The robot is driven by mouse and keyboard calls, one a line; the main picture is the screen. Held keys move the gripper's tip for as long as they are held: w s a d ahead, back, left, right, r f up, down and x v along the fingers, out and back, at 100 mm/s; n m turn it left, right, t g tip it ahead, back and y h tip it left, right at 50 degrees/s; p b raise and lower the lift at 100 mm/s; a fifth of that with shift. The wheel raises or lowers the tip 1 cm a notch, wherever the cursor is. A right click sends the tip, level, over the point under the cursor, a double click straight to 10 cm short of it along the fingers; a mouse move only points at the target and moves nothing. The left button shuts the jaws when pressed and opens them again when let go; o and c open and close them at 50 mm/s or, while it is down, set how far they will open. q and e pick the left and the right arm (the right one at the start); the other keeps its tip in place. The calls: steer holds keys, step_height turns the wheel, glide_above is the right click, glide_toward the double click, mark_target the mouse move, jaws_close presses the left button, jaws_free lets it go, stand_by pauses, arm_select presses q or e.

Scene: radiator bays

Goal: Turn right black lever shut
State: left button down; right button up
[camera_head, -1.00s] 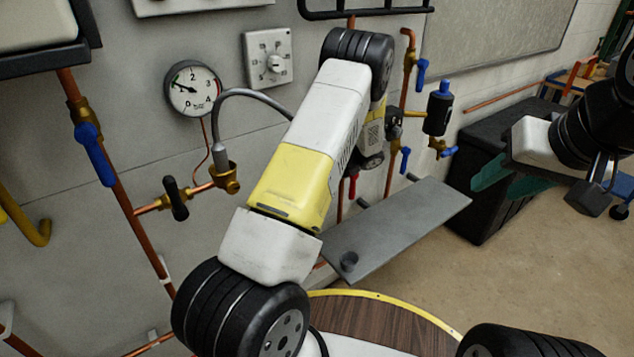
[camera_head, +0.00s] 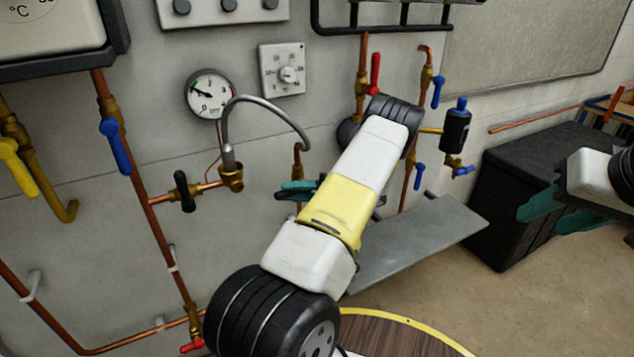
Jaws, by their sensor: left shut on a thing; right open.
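The filling loop's left black lever (camera_head: 184,191) stands near upright on a brass valve at the left. The grey braided hose (camera_head: 262,102) arches from there to a copper fitting (camera_head: 298,155) on the right. My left gripper (camera_head: 296,190), with teal fingers, is at the pipe just below that fitting. It is shut on what appears to be the right black lever, which the fingers and my arm mostly hide. Its exact angle cannot be told. My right gripper (camera_head: 552,212) is open and empty at the right, in front of the black box, away from the valves.
A pressure gauge (camera_head: 209,94) and a white dial (camera_head: 283,69) are on the wall above. A red lever (camera_head: 375,75) and blue levers (camera_head: 438,92) are on pipes behind my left arm. A grey shelf (camera_head: 430,235) juts out below. A black box (camera_head: 520,170) stands at right.

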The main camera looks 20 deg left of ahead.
arm_select(q)
steer(key=shift+d+f, duration=0.1)
steer(key=shift+f, duration=0.1)
steer(key=c, duration=1.3)
jaws_free()
steer(key=shift+w, duration=0.1)
steer(key=shift+o, duration=0.2)
steer(key=v, duration=0.7)
steer(key=shift+w+d, duration=0.15)
steer(key=shift+d, duration=0.15)
